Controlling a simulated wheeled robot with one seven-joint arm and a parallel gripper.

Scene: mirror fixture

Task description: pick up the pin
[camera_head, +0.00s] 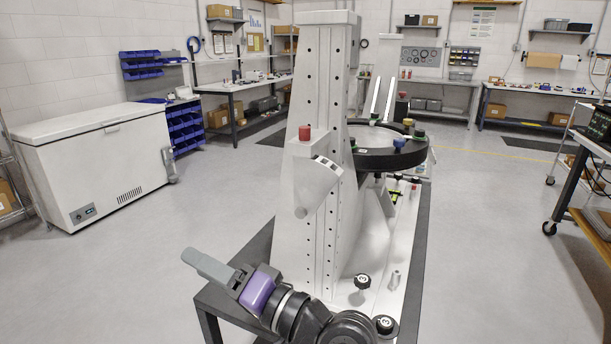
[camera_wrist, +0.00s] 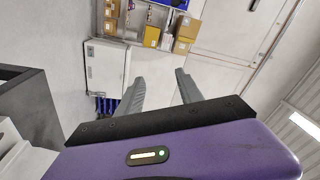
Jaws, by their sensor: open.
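A small grey metal peg (camera_head: 395,280), which looks like the pin, stands upright on the pale base of the mirror fixture (camera_head: 325,200) at the lower right in the head view. Two black knobs (camera_head: 362,282) (camera_head: 384,325) are close to it. My gripper (camera_head: 194,257) is left of the fixture, well apart from the peg, and points up and left. In the wrist view my gripper (camera_wrist: 160,86) has its two grey fingers spread with nothing between them. The peg is not visible in the wrist view.
The tall fixture column stands between my gripper and the round black ring mount (camera_head: 390,158). A dark table (camera_head: 208,300) carries the fixture. A white chest freezer (camera_head: 100,160) stands at the left. A wheeled cart (camera_head: 575,180) is at the right. Open floor lies left of the table.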

